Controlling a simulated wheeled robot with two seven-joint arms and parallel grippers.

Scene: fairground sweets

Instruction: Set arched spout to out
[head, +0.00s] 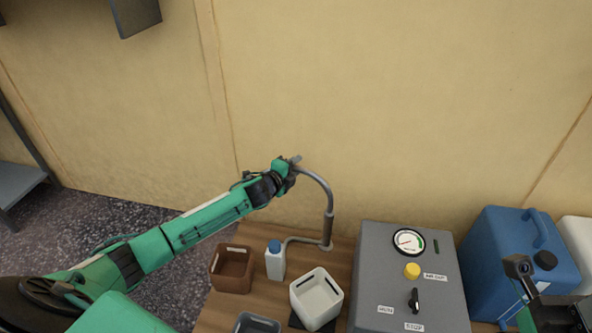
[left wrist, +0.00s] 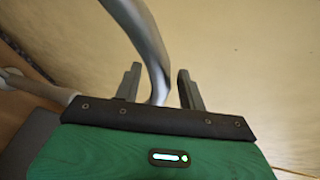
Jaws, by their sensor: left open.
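The arched spout (head: 329,198) is a grey bent pipe on an upright post with a darker sleeve at the back of the wooden counter. Its arch curves up and over to the left, towards the wall side of the counter. My left gripper (head: 293,164) is at the raised end of the arch, covering part of it. In the left wrist view the spout pipe (left wrist: 147,45) passes between the two dark fingers of my left gripper (left wrist: 160,85), with a gap visible beside it. The fingers are open.
On the counter (head: 263,303) stand a brown box (head: 232,270), a white bottle with a blue cap (head: 275,262), a white container (head: 317,299) and a dark tray (head: 256,324). A grey machine (head: 385,255) with a gauge and a blue canister (head: 500,245) stand to the right.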

